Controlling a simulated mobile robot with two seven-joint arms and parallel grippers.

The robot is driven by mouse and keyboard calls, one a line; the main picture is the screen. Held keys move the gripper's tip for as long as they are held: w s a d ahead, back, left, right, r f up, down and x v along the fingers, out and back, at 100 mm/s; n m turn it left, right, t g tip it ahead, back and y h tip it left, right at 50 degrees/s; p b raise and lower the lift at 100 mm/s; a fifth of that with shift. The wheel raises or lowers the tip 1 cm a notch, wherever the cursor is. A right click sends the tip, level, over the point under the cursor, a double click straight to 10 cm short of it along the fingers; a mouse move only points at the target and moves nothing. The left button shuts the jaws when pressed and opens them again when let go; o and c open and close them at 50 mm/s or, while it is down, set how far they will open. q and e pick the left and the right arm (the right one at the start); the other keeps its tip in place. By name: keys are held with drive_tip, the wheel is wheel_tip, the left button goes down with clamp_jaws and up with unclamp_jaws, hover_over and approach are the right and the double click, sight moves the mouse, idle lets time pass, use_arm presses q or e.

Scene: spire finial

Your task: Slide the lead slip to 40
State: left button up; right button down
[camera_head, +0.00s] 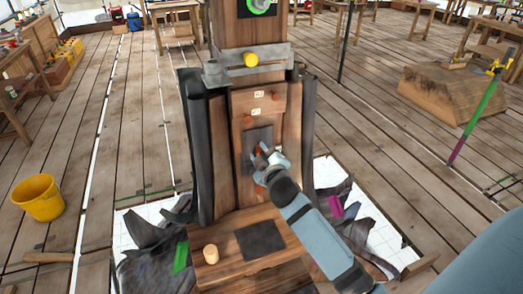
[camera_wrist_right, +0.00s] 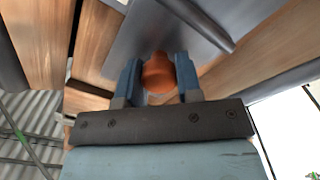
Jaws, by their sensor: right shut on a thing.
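The lead slip appears to be the dark grey plate (camera_head: 257,138) on the front of the wooden spire, below two small labelled blocks; it also seems to be the grey sheet in the right wrist view (camera_wrist_right: 150,30). My right gripper (camera_head: 261,158) is at the plate's lower part and hides some of it. In the wrist view its two blue fingers (camera_wrist_right: 158,80) are closed on either side of an orange knob (camera_wrist_right: 158,68) in front of the grey sheet. I cannot read a scale or the number 40. My left gripper is not in view.
A wooden ledge (camera_head: 215,265) at the spire's foot carries a small wooden cylinder (camera_head: 211,254) and a dark square sheet (camera_head: 260,240). Dark crumpled sheets (camera_head: 150,240) lie around the base. A yellow bucket (camera_head: 38,198) stands left; a wooden block (camera_head: 462,90) lies right.

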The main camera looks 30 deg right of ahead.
drive_tip(key=shift+f, duration=0.1)
drive_tip(key=c, duration=0.8)
unclamp_jaws()
drive_tip(key=shift+s, duration=0.1)
drive_tip(key=b+v, duration=0.2)
drive_tip(key=v, duration=1.1)
drive_tip(key=shift+s, duration=0.35)
